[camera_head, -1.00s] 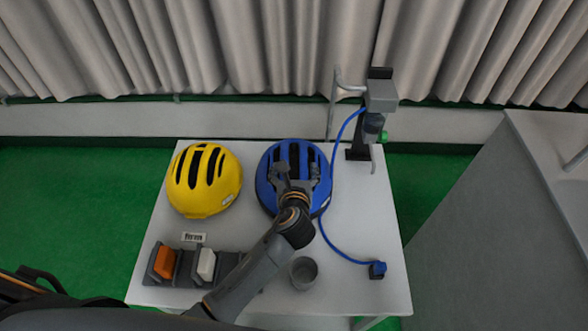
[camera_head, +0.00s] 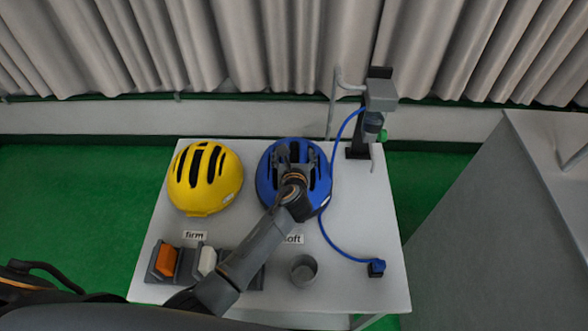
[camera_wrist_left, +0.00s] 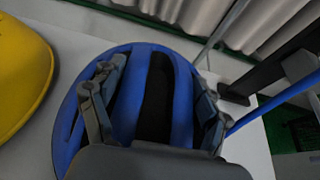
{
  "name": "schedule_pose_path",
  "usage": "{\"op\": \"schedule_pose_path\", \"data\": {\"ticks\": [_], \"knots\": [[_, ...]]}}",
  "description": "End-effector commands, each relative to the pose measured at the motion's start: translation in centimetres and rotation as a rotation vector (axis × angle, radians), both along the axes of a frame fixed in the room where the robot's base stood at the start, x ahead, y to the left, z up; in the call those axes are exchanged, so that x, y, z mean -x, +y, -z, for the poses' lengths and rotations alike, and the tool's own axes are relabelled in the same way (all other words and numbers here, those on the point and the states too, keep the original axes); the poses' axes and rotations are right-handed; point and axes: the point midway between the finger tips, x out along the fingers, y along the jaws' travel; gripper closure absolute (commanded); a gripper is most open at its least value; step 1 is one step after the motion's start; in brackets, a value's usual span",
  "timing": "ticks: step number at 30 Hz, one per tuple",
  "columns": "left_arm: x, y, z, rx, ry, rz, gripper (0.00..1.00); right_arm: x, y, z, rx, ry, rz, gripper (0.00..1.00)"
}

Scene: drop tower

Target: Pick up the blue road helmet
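The blue road helmet (camera_head: 266,188) sits on the white table, right of the yellow helmet. It fills the middle of the left wrist view (camera_wrist_left: 150,58). My left gripper (camera_head: 296,153) is over the top of the blue helmet, its arm reaching in from the lower left. In the left wrist view its two fingers (camera_wrist_left: 155,90) are spread wide, one on each side of the helmet's central dark vent. Whether the fingertips touch the shell or reach into the vents cannot be told. My right gripper is not in view.
The yellow helmet (camera_head: 205,178) stands close on the left. Orange (camera_head: 166,260) and white (camera_head: 207,260) blocks sit in dark holders in front. A grey cup (camera_head: 304,270), a blue cable (camera_head: 333,243) and a dark stand (camera_head: 358,140) are right of the arm.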

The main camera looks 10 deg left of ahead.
Motion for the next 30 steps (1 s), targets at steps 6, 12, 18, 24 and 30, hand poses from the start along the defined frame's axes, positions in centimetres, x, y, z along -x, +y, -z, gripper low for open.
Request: {"op": "schedule_pose_path", "data": {"ticks": [6, 12, 18, 24, 30], "knots": [[0.0, 0.0, 0.0, 0.0, 0.0, 0.0, 0.76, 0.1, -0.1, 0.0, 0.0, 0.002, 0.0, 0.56], [0.0, 0.0, -0.1, 0.0, -0.001, 0.0, 0.87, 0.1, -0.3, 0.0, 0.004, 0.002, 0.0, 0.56], [0.0, 0.0, -0.5, 0.0, -0.002, 0.0, 0.87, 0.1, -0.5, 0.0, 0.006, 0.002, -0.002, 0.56], [-0.1, 0.0, -3.0, 0.001, -0.008, 0.001, 0.87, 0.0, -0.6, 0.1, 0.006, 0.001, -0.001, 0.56], [2.7, 0.5, -6.6, 0.001, -0.006, 0.001, 0.87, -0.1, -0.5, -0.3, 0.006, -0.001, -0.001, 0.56]]}}
